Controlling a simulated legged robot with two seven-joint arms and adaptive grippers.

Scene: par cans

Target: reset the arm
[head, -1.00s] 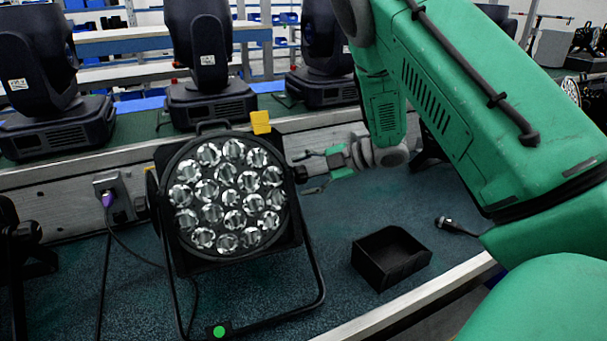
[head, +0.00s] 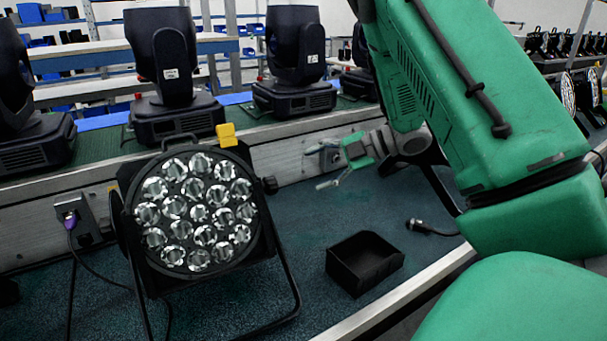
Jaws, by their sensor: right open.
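My right arm (head: 470,110), green, comes in from the right and reaches over the bench. My right gripper (head: 322,168) is open and empty, pointing left. It appears to the right of the par can, apart from it and above the blue-grey bench top. The par can (head: 199,212) is a black lamp with a round face of several lenses, standing on its bracket, with a yellow tag (head: 226,135) at its top. My left gripper is out of view.
A black open bin (head: 364,263) and a cable connector (head: 428,228) lie on the bench (head: 310,225). A grey socket box with a purple plug (head: 75,216) is at the left. Several moving-head lights (head: 165,75) stand on the rear ledge. The bench's front edge runs lower right.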

